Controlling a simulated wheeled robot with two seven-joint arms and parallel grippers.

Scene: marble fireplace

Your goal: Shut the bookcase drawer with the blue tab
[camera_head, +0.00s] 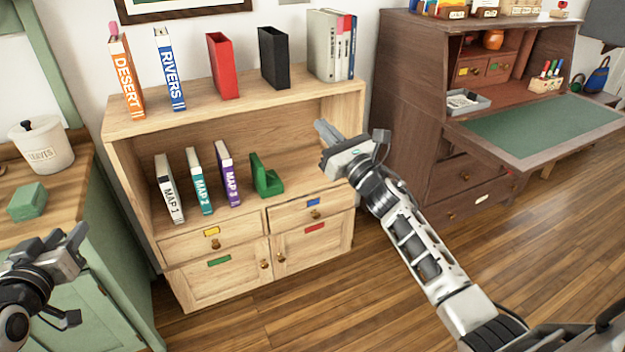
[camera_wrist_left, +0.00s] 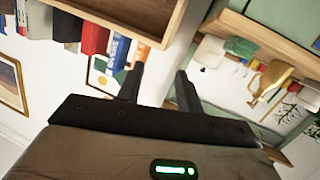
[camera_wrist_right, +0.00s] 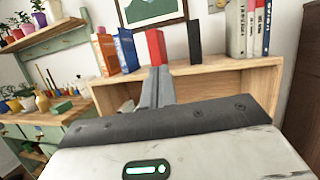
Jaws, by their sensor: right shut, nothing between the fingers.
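The bookcase drawer with the blue tab (camera_head: 314,201) is the right one of two side-by-side drawers under the open shelf. Its front looks about level with the neighbouring drawer front; I cannot make out a clear gap. It has a small round knob below the tab. My right gripper (camera_head: 322,130) is shut and empty, above and in front of the bookcase's right side, apart from the drawer. Its closed fingers also show in the right wrist view (camera_wrist_right: 156,85). My left gripper (camera_head: 68,238) is open and empty at the far left; its spread fingers show in the left wrist view (camera_wrist_left: 158,85).
The yellow-tab drawer (camera_head: 211,232) is to the left; green-tab (camera_head: 219,262) and red-tab (camera_head: 314,227) doors are below. Books and a green bookend (camera_head: 266,178) stand on the shelf. A writing desk (camera_head: 420,110) stands right. Floor in front is clear.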

